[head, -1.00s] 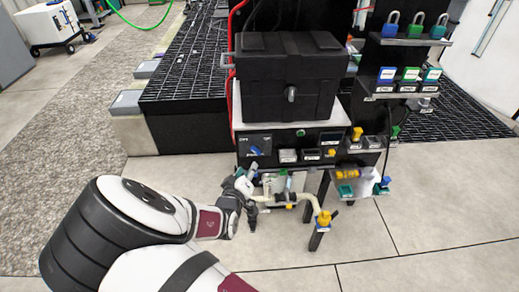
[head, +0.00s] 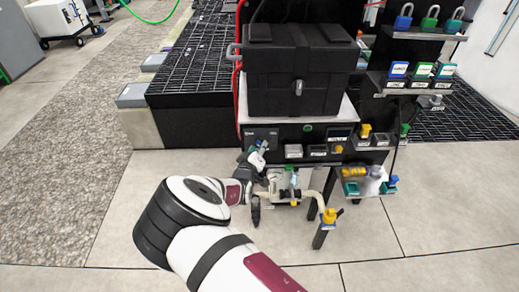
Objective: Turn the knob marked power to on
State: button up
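A small dark control panel (head: 264,133) with faint light lettering is at the left end of the black bench front, under the large black case. A blue knob (head: 262,145) shows on it, partly covered by my gripper. The lettering is too small to read, so I cannot confirm that this is the power knob or which way it points. My gripper (head: 255,158) is at the lower part of this panel, close to the knob. Whether it touches the knob, and whether its fingers are open or shut, I cannot tell.
The black case (head: 298,80) stands on the bench above. Cream piping (head: 300,195) with a yellow-topped valve (head: 330,215) juts out just right of my gripper. Several small boxes and knobs sit further right.

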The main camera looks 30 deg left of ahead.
jog(key=shift+w+a+f, duration=0.1)
jog(key=shift+w+a, duration=0.05)
jog(key=shift+w, duration=0.35)
grip_shut()
